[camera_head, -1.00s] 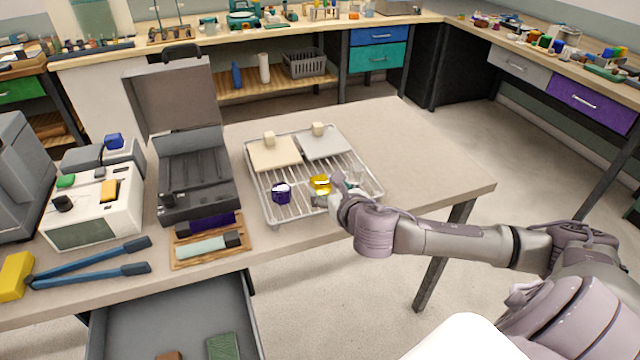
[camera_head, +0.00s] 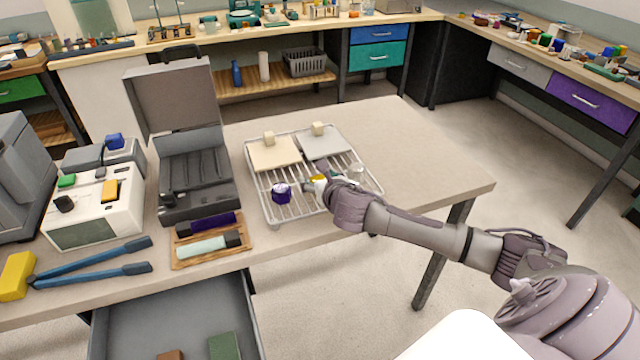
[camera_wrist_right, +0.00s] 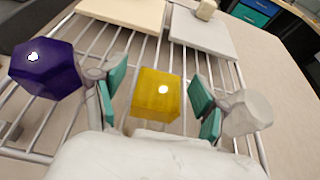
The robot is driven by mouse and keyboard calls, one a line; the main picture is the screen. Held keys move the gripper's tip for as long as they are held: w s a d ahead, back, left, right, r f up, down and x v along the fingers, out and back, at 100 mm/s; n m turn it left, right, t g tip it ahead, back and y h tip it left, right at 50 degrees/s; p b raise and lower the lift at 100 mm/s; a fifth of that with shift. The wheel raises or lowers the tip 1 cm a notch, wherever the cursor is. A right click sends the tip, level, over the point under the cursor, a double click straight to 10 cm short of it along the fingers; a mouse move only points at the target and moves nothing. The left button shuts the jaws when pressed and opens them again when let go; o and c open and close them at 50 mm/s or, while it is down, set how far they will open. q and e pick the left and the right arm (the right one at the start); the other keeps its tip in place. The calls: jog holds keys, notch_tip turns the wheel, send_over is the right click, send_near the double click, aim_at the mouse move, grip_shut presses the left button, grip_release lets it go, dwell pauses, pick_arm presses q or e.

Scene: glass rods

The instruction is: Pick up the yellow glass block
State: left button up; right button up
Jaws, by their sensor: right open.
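The yellow glass block (camera_wrist_right: 156,95) sits on the wire rack (camera_head: 262,207), between the teal-padded fingers of my right gripper (camera_wrist_right: 158,98) in the right wrist view. The fingers are open, with a gap on each side of the block. In the head view the right gripper (camera_head: 314,184) covers most of the yellow block (camera_head: 318,178), and only a small part of it shows. My left gripper is not in view.
A purple glass block (camera_wrist_right: 45,70) stands just left of the fingers, and a clear glass piece (camera_wrist_right: 248,112) just right. A cream plate (camera_head: 274,154) and a grey plate (camera_head: 324,142) lie at the rack's back. An open grey case (camera_head: 200,213) stands left. The table's right side is clear.

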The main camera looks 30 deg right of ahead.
jog(key=c, duration=1.2)
jog(key=shift+c, duration=0.6)
jog(key=shift+r, duration=0.15)
